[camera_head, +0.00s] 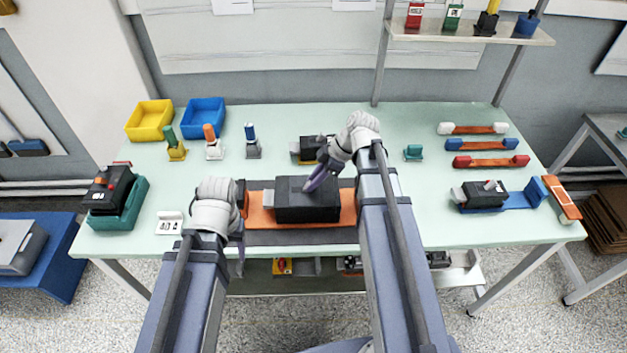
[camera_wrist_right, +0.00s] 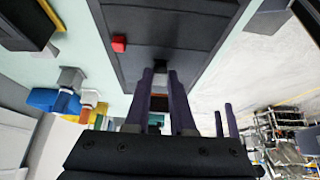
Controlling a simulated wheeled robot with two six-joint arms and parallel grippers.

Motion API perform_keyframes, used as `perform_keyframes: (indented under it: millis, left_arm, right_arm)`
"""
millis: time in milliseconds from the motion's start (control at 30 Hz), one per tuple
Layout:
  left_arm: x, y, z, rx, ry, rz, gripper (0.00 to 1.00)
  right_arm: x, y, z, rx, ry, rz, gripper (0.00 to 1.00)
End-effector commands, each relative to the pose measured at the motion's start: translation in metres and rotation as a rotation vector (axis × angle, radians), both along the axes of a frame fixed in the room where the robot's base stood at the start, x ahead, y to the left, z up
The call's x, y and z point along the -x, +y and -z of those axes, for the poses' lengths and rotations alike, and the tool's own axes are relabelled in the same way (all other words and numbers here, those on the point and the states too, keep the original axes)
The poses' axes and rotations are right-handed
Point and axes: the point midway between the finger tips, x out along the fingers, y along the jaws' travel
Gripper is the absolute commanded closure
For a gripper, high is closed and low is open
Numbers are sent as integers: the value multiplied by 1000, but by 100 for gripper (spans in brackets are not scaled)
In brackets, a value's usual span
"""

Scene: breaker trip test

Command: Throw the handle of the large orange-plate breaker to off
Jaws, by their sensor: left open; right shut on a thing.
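The large breaker is a black box (camera_head: 308,205) on an orange plate (camera_head: 348,207), at the front middle of the bench. My right gripper (camera_head: 318,178) is over its top, toward the right. In the right wrist view the fingers (camera_wrist_right: 160,82) are shut at a small dark piece (camera_wrist_right: 160,67) that stands against the black breaker face (camera_wrist_right: 175,35). This looks like the handle, mostly hidden by the fingers. My left gripper (camera_head: 240,266) is open and empty, low by the bench's front edge, left of the breaker.
A black breaker on a teal base (camera_head: 127,215) stands at the left, a smaller one on a blue plate (camera_head: 520,200) at the right. Another dark unit (camera_head: 311,145) is behind the large breaker. Yellow (camera_head: 149,120) and blue (camera_head: 203,118) bins stand at the back left.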

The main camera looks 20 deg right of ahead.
Motion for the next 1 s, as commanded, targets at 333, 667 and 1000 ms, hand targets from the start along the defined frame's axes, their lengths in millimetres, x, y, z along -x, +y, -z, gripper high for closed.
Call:
perform_keyframes:
  millis: [333, 667, 1000]
  left_arm:
    - [0, 0, 0, 0, 0, 0, 43]
    - [0, 0, -3, 0, 0, 0, 43]
    - [0, 0, -34, 0, 0, 0, 43]
  right_arm:
    - [0, 0, 0, -1, 0, 0, 48]
    - [0, -1, -3, 0, 0, 1, 48]
    - [4, -16, -34, 0, 0, 2, 48]
